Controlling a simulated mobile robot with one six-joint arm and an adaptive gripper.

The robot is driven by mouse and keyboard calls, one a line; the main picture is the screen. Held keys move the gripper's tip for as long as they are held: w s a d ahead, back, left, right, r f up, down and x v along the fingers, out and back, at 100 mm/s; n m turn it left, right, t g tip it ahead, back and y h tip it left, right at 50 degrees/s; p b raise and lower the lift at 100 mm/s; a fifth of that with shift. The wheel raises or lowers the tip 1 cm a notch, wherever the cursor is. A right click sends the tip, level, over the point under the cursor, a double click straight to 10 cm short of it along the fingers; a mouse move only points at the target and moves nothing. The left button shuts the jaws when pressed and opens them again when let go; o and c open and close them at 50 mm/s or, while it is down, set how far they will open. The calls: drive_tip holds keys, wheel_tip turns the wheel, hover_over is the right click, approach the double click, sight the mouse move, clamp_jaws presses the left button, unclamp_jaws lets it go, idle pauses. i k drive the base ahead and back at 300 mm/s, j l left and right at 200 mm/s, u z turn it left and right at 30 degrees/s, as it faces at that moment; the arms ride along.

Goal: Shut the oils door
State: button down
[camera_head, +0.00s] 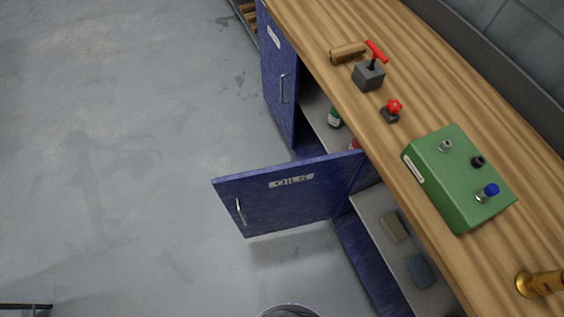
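The oils door (290,194) is a blue cabinet door with a white "OILS" label (291,181). It stands wide open, sticking out to the left from the cabinet under the wooden worktop. Its metal handle (240,211) is near the free left edge. My gripper is not clearly in view. A dark rounded shape, cut off at the bottom edge, cannot be made out.
The wooden worktop (330,25) carries a red-handled grey block (369,76), a red knob (394,106), a green box (460,175) and a brass fitting (543,283). Another blue door (278,75) is beyond. An open bay (385,204) is nearer. The floor at left is clear.

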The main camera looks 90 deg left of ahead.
sight(291, 195)
drive_tip(key=u, duration=2.85)
drive_tip(key=k+z, duration=0.1)
drive_tip(key=z, duration=0.1)
